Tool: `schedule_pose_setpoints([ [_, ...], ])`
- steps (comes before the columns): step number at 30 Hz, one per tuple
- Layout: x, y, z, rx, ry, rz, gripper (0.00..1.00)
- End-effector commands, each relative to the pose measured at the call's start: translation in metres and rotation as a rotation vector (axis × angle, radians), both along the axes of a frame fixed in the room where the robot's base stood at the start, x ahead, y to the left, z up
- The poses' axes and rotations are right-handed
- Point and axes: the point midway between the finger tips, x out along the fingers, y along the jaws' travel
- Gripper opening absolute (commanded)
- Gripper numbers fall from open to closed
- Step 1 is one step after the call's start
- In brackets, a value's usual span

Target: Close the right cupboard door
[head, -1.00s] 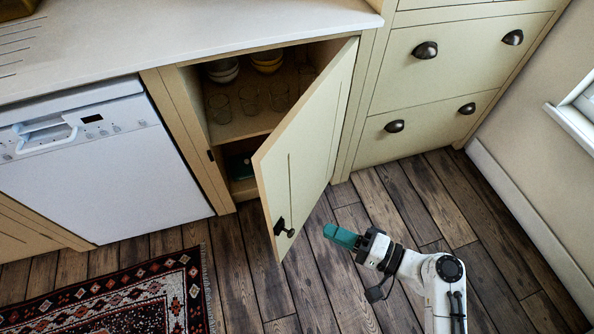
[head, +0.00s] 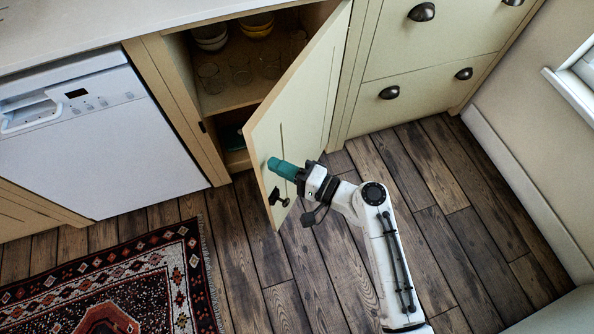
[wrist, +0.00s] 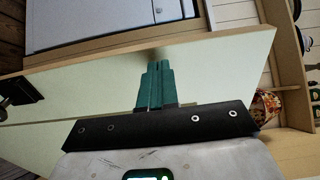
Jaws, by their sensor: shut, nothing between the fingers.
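The right cupboard door (head: 306,105) is a cream panel hinged at its right side, standing wide open out over the floor. Its dark knob (head: 279,197) is near the free edge; it also shows at the left of the wrist view (wrist: 18,88). My gripper (head: 273,164) has teal fingers, shut and empty. The fingertips are at the outer face of the door near its free edge, above the knob, and appear to touch it. In the wrist view, the fingers (wrist: 155,66) point at the door panel (wrist: 220,62).
The open cupboard (head: 225,95) holds bowls (head: 257,25) and glasses (head: 241,70) on its shelf. A white dishwasher (head: 95,150) is at left, drawers (head: 425,50) at right. A patterned rug (head: 120,285) lies at lower left. The wooden floor in front is clear.

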Motion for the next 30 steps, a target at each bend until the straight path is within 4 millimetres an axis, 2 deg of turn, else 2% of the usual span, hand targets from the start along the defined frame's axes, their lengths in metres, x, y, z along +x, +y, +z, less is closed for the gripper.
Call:
schedule_pose_setpoints([
  [4, 0.004, 0.007, 0.000, 0.000, 0.000, 0.000, 0.00],
  [20, 0.008, 0.014, 0.000, -0.001, 0.001, -0.010, 0.00],
  [26, 0.022, 0.037, -0.002, -0.002, 0.002, -0.057, 0.00],
  [30, 0.039, 0.064, -0.002, -0.002, 0.002, -0.121, 0.00],
])
